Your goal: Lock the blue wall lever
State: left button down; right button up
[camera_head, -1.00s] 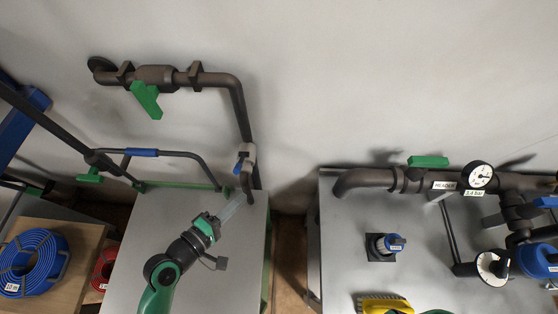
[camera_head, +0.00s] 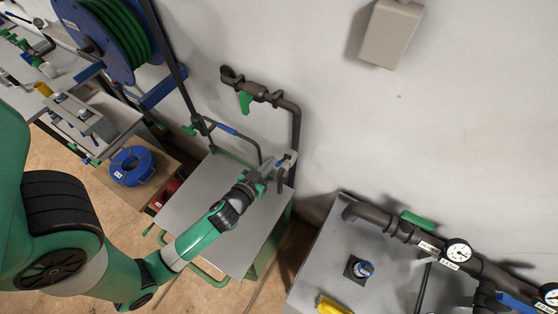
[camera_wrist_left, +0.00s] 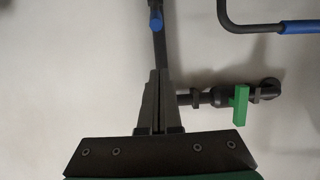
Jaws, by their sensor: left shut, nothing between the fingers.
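The blue wall lever (camera_wrist_left: 156,22) sits on the dark vertical pipe at the top of the left wrist view. In the head view its pale valve body (camera_head: 290,157) is low on the wall pipe, and the lever is small and partly hidden by my gripper. My left gripper (camera_head: 274,172) is shut and empty, close beside the valve in the head view. In the left wrist view its closed fingers (camera_wrist_left: 158,102) point up the pipe, with the lever beyond their tips. I cannot tell whether they touch anything. My right gripper is out of view.
A green lever (camera_head: 245,102) is on the upper wall pipe. A rail with a blue sleeve (camera_head: 227,129) stands left of the valve. The grey cabinet top (camera_head: 205,215) below is mostly clear. A blue hose coil (camera_head: 132,166) lies left; a gauge (camera_head: 458,252) is right.

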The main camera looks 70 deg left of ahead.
aim_at(277, 164)
pick_arm(q)
jog(key=x, duration=0.6)
jog(key=shift+w+a+f, duration=0.25)
jog(key=shift+w+f, duration=0.1)
jog(key=shift+f, duration=0.15)
jog(key=shift+s+d+f+b, duration=0.3)
jog(key=shift+s+d+f, duration=0.1)
jog(key=shift+f, duration=0.15)
jog(key=shift+s+d+f+b, duration=0.3)
jog(key=shift+s+f, duration=0.1)
jog(key=shift+f, duration=0.2)
jog(key=shift+s+d+f, duration=0.1)
jog(key=shift+s+f, duration=0.05)
